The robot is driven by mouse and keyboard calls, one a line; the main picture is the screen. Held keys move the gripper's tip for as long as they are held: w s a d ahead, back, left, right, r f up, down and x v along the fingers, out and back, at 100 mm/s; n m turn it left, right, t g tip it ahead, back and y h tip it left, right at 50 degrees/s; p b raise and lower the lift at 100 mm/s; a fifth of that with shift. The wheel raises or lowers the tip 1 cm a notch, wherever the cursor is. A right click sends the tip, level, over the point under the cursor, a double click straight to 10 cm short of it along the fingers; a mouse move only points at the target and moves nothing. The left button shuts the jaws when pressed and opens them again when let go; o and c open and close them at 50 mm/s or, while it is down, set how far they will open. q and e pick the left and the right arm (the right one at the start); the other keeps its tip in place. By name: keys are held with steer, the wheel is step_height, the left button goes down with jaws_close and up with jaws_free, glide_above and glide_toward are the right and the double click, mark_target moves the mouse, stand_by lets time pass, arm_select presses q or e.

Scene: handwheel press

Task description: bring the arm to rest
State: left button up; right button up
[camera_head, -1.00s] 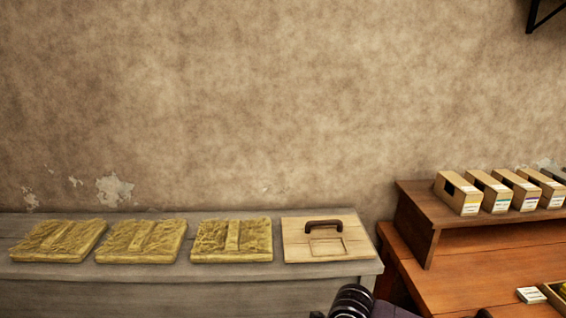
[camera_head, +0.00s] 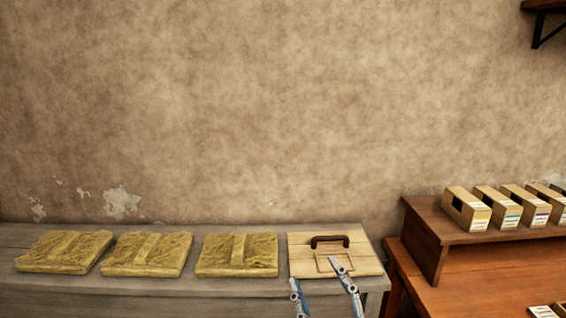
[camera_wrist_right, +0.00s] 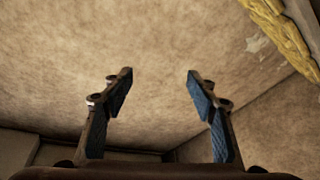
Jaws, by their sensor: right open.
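My right gripper (camera_head: 317,274) shows at the bottom of the head view, its two fingers spread and nothing between them. It is in front of a pale wooden board with a dark handle (camera_head: 330,241); one fingertip overlaps the board in the picture, and I cannot tell whether they touch. In the right wrist view the gripper (camera_wrist_right: 160,76) is open and empty, with the blue finger pads apart and bare wall beyond. My left gripper is not in view.
Several yellowish textured slabs (camera_head: 237,256) lie in a row on the grey bench (camera_head: 200,287), left of the handled board. A brown wooden table (camera_head: 480,288) stands at the right with a raised shelf (camera_head: 425,240) holding several cardboard boxes (camera_head: 467,210).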

steer(key=s+d+f+m+g+h, duration=0.35)
steer(key=d+f, duration=0.25)
steer(key=f, duration=0.4)
steer(key=s+d+f+m+g+h, duration=0.4)
steer(key=d+f, duration=0.3)
steer(key=f, duration=0.4)
steer(key=s+d+f+g+y, duration=0.1)
steer(key=s+f+g, duration=0.35)
steer(key=s, duration=0.55)
steer(key=s+f+g+y, duration=0.1)
steer(key=s+f+g, duration=0.4)
steer(key=s, duration=0.4)
step_height(320, 180, down, 28)
steer(key=s, duration=0.2)
steer(key=s+d+f+g, duration=0.1)
steer(key=s+d+f, duration=0.2)
steer(key=s+f, duration=1.2)
steer(key=shift+s+f+g, duration=0.2)
steer(key=shift+s+g, duration=0.1)
steer(key=shift+s, duration=0.65)
